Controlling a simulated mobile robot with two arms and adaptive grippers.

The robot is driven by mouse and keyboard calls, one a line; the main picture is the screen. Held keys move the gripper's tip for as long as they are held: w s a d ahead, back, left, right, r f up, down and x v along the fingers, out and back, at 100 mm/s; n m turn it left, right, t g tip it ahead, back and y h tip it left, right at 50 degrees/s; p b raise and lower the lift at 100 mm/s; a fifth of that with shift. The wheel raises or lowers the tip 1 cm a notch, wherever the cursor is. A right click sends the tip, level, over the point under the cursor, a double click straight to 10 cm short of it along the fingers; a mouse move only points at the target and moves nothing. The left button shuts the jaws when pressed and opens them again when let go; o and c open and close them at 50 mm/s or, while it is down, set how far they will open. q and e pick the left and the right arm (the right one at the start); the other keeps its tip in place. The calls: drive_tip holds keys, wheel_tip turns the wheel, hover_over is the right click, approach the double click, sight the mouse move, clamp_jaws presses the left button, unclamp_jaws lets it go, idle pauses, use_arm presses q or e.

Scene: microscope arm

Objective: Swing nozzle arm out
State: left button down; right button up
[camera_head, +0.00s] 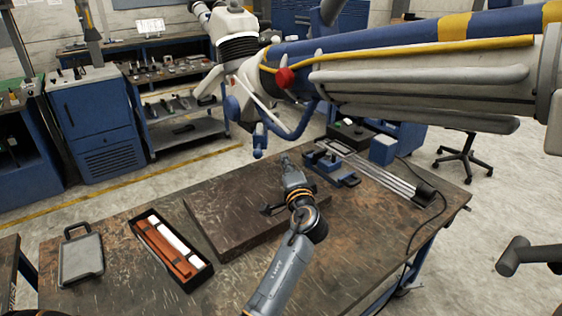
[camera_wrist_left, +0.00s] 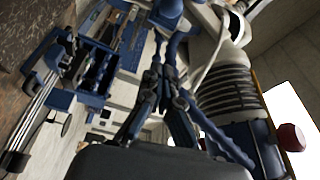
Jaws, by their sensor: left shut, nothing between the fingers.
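The nozzle arm (camera_head: 430,75) is a large blue and white boom with yellow bands, reaching from the upper right to a white ribbed head (camera_head: 237,38). A red knob (camera_head: 285,78) sits on its side. A curved blue bar (camera_head: 297,132) and a short blue rod (camera_head: 258,140) hang below the head. My left gripper (camera_head: 285,160) is shut and empty, above the table and just below the curved bar in the head view. In the left wrist view, the shut fingers (camera_wrist_left: 158,72) point toward blue bars (camera_wrist_left: 172,45); I cannot tell if they touch.
The worn table (camera_head: 340,265) carries a dark raised plate (camera_head: 215,215), a tray (camera_head: 150,250) with white and orange pieces, a grey flat case (camera_head: 80,258) and a blue clamp with rails (camera_head: 330,165). A stool (camera_head: 465,155) and blue cabinets (camera_head: 97,125) stand beyond.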

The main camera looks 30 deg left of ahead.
sight(261, 148)
use_arm(q)
drive_tip(key=w+a+p, duration=0.2)
drive_tip(key=a+p, duration=0.2)
drive_tip(key=a, duration=0.3)
drive_tip(key=shift+f, duration=0.35)
use_arm(e)
drive_tip(key=r, duration=0.4)
drive_tip(key=shift+s+a+r, duration=0.25)
drive_tip(key=shift+s+r, duration=0.1)
drive_tip(key=shift+d, duration=0.3)
